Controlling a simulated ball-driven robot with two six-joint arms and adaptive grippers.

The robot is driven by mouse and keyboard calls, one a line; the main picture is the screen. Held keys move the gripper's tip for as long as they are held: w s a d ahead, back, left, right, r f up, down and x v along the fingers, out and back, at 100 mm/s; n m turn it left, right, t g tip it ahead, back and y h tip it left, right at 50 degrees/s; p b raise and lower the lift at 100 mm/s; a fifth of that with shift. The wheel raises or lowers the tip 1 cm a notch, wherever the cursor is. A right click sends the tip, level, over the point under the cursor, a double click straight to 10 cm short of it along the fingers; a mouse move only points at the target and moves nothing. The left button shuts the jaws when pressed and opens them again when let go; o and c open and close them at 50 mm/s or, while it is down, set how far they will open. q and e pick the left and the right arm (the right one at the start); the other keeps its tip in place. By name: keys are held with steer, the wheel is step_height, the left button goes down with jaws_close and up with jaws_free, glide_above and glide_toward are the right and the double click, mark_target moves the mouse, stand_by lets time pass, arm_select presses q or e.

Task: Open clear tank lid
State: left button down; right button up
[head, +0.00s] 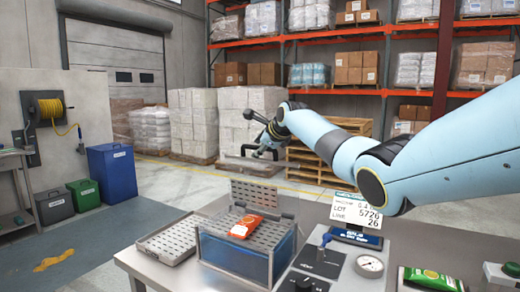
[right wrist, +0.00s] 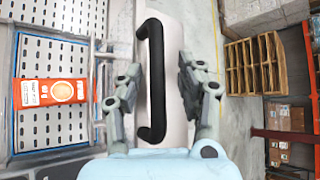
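The clear tank (head: 240,258), with bluish walls, stands on the bench in the head view. A perforated grey tray in it bears an orange packet (head: 243,227), also in the right wrist view (right wrist: 52,92). A black bar handle (right wrist: 155,80) on a pale panel (right wrist: 174,85) lies between the fingers of my right gripper (right wrist: 160,75). These fingers are apart and do not visibly clamp the handle. In the head view my right gripper (head: 262,140) is above and behind the tank, by a thin see-through panel (head: 250,166); its link to the tank is unclear. My left gripper is out of view.
A loose perforated tray (head: 170,241) lies left of the tank. Pallets and racks stand well behind.

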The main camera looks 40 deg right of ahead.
steer(key=v, duration=1.2)
stand_by(0.5)
